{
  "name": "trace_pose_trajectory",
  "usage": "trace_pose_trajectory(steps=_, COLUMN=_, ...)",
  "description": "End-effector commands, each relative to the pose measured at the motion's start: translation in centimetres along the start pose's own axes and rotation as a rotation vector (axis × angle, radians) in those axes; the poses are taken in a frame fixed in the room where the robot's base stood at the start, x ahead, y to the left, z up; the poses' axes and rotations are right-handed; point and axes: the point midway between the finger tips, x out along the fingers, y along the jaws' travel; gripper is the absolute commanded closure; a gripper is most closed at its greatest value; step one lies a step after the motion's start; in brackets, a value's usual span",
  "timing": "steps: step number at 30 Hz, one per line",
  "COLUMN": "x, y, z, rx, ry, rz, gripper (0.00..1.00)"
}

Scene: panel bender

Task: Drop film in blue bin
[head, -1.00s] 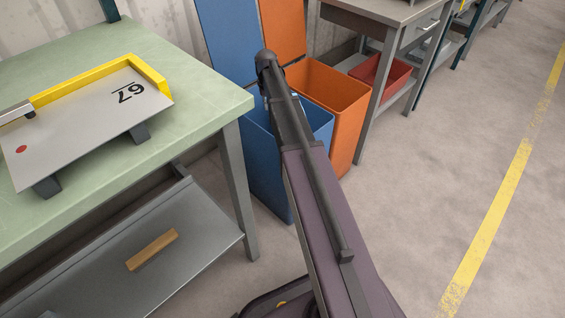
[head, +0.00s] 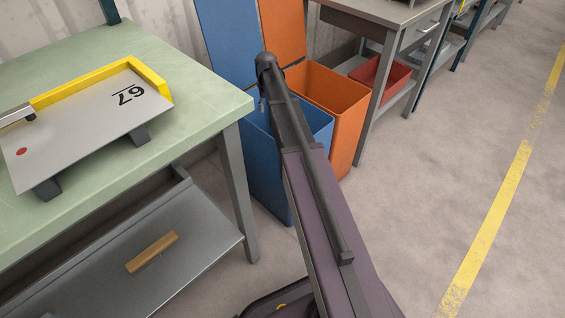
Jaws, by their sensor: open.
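The blue bin (head: 264,170) stands on the floor just right of the green-topped table, with its blue lid (head: 229,40) raised against the wall. My arm reaches across it, with the arm's far end above the bin's opening. My gripper (head: 262,104) shows only as a small dark part at the left edge of the arm, over the bin; the arm hides the rest. It is open. I see no film in view; the arm and the front wall hide much of the bin's inside.
An orange bin (head: 349,125) with a raised lid stands right beside the blue one. The green-topped table (head: 205,95) on the left bears a grey plate marked 67 (head: 90,125) with a yellow edge. A grey workbench with a red tray (head: 381,79) stands behind. Open floor lies right.

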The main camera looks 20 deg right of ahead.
Motion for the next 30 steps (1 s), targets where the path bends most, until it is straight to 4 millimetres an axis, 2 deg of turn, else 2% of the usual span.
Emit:
trace_pose_trajectory(steps=8, x=-1.6, y=0.0, z=0.0, rx=0.000, ry=0.000, rz=0.000, gripper=0.51)
trace_pose_trajectory(steps=30, x=-7.8, y=0.0, z=0.3, rx=-0.024, ry=0.000, rz=0.000, gripper=0.51)
